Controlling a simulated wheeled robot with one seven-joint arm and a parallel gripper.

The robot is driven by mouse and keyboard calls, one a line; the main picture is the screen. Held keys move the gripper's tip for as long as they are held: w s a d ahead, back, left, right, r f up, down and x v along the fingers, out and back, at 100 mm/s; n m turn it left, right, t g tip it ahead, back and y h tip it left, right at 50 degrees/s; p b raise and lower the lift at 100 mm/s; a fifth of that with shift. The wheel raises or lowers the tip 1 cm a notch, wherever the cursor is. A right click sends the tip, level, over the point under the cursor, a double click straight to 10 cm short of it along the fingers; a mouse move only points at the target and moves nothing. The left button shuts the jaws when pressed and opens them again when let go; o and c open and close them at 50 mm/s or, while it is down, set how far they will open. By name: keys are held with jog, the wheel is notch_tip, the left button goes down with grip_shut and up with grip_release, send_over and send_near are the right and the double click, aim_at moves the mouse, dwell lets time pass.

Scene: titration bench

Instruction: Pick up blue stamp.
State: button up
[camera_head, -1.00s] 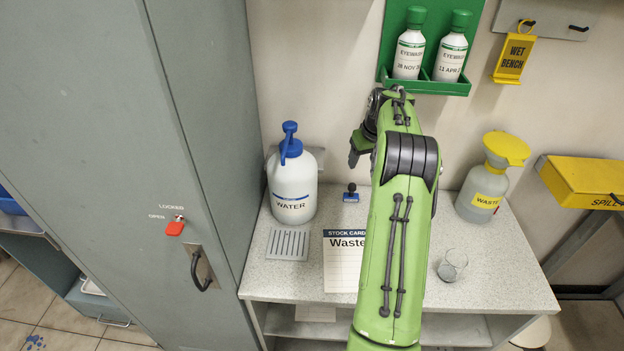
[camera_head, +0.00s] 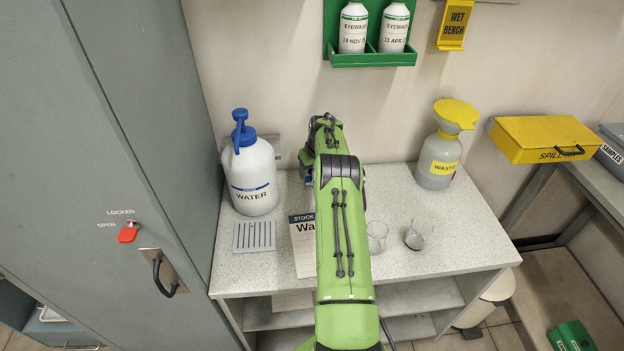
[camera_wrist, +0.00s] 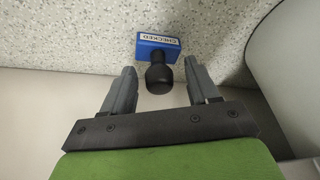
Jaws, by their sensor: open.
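The blue stamp (camera_wrist: 150,42) stands on the speckled bench top, in the upper middle of the wrist view. It has a blue base with a white "CHECKED" label and a black round-ended handle. My gripper (camera_wrist: 160,68) is open and empty, its two grey fingers pointing at the stamp. The handle end shows between the fingertips, with a gap on both sides; I cannot tell how deep it is between them. In the head view my gripper (camera_head: 307,165) is low over the back of the bench, and my arm and gripper hide most of the stamp.
A white water jug (camera_head: 249,172) stands left of my gripper, close to the locker (camera_head: 120,100). A stock card (camera_head: 303,248) lies in front, partly behind my arm. Glass beakers (camera_head: 377,237) and a waste bottle (camera_head: 438,160) stand to the right. The eyewash holder (camera_head: 375,59) hangs above.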

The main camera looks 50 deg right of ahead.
jog(key=shift+s, duration=0.1)
jog(key=shift+c, duration=0.6)
grip_shut()
jog(key=shift+r, duration=0.15)
notch_tip(320, 180, up, 10)
jog(key=shift+p, duration=1.15)
